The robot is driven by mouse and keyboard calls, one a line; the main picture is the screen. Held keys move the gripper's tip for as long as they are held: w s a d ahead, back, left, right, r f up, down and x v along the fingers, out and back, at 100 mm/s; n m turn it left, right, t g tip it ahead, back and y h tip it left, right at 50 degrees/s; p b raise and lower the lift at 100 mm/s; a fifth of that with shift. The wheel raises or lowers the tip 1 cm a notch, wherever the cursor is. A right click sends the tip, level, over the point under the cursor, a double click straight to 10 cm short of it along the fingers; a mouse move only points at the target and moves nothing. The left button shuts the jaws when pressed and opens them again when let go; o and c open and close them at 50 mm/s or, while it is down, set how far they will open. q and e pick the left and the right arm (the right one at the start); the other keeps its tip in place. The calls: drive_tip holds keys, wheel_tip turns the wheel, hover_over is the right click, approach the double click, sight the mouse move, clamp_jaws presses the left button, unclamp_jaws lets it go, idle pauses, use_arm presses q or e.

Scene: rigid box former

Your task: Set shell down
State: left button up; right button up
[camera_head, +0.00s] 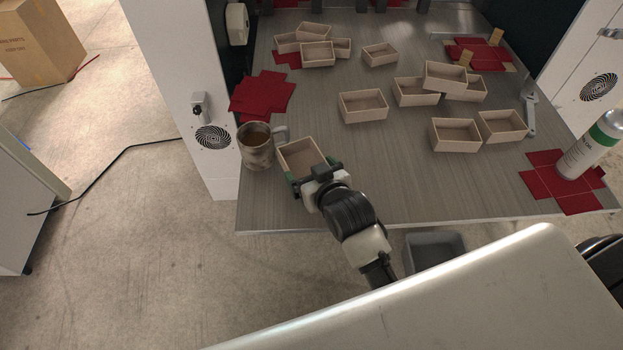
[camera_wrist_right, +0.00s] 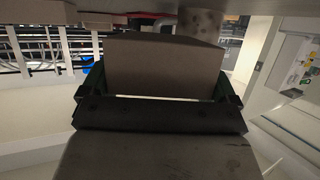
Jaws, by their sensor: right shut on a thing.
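My right gripper (camera_head: 316,177) is shut on an open, light tan box shell (camera_head: 301,156) at the front left of the table. The shell sits upright, open side up, just right of a mug. I cannot tell whether its base touches the table. In the right wrist view the shell (camera_wrist_right: 165,68) fills the space between the fingers of the gripper (camera_wrist_right: 160,95), with its plain wall towards the camera. The grey table (camera_head: 400,185) lies under and around it. My left gripper is not in view.
A mug (camera_head: 256,148) of brown liquid stands close left of the shell. Several other shells (camera_head: 363,105) stand further back. Red flat blanks (camera_head: 262,95) lie at left and right. A white-green canister (camera_head: 590,145) stands at right. The table's front middle is clear.

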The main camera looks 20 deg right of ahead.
wheel_tip(320, 180, down, 3)
drive_tip(key=shift+s+f+p, duration=0.15)
drive_tip(key=shift+f+p, duration=0.05)
drive_tip(key=shift+p, duration=0.1)
drive_tip(key=shift+f, duration=0.25)
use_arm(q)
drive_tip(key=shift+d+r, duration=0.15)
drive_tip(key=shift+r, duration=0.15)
use_arm(e)
drive_tip(key=shift+f, duration=0.15)
drive_tip(key=o, duration=0.6)
drive_tip(key=shift+o, duration=0.2)
use_arm(q)
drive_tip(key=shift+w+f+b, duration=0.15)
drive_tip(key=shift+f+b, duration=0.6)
drive_tip(key=shift+b, duration=0.05)
use_arm(e)
drive_tip(key=v, duration=1.2)
